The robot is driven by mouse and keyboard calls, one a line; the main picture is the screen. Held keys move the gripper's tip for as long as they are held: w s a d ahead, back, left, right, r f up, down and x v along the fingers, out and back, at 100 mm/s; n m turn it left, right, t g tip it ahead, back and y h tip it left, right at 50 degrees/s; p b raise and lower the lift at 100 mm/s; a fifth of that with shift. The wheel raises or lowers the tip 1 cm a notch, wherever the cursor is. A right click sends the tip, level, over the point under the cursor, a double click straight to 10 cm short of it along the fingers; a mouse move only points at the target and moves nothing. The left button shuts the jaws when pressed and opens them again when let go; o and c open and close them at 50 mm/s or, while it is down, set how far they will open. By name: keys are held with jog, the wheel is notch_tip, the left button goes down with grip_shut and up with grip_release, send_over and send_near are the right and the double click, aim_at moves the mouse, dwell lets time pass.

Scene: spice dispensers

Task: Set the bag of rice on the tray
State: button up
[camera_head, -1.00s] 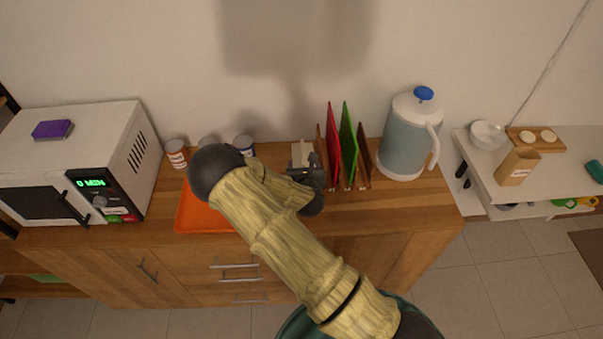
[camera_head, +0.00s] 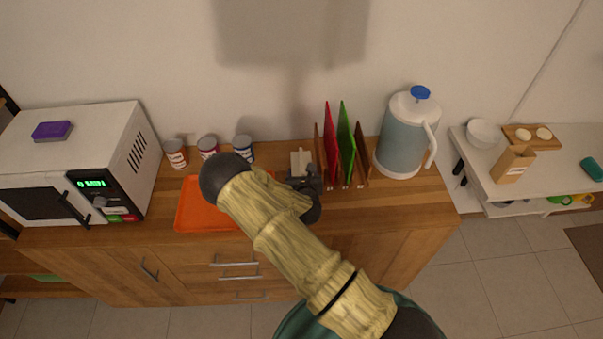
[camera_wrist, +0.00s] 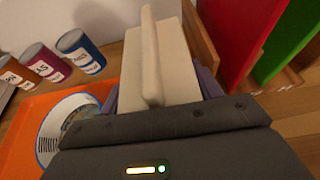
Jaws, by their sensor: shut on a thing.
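My gripper (camera_wrist: 158,92) is shut on a cream, block-like bag with a raised fin, which I take to be the bag of rice (camera_wrist: 172,55). In the head view the bag (camera_head: 301,158) shows just beyond my gripper, between the tray and the upright boards; whether it touches the counter I cannot tell. The orange tray (camera_head: 192,209) lies on the wooden counter to the left, partly hidden by my arm.
Three cans (camera_head: 208,146) stand behind the tray. A rack with red and green boards (camera_head: 346,140) is close to the bag's right. A jug (camera_head: 403,140) stands farther right, a microwave (camera_head: 80,160) at left. A brown bag (camera_head: 514,164) is on the white side table.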

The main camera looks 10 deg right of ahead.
jog(key=o, duration=1.2)
jog(key=shift+f, duration=0.15)
jog(key=o, duration=0.5)
jog(key=shift+a, duration=0.1)
jog(key=shift+w, duration=0.2)
jog(key=shift+r, duration=0.2)
jog(key=b+v, duration=0.4)
jog(key=v, duration=0.8)
jog(key=shift+s, duration=0.2)
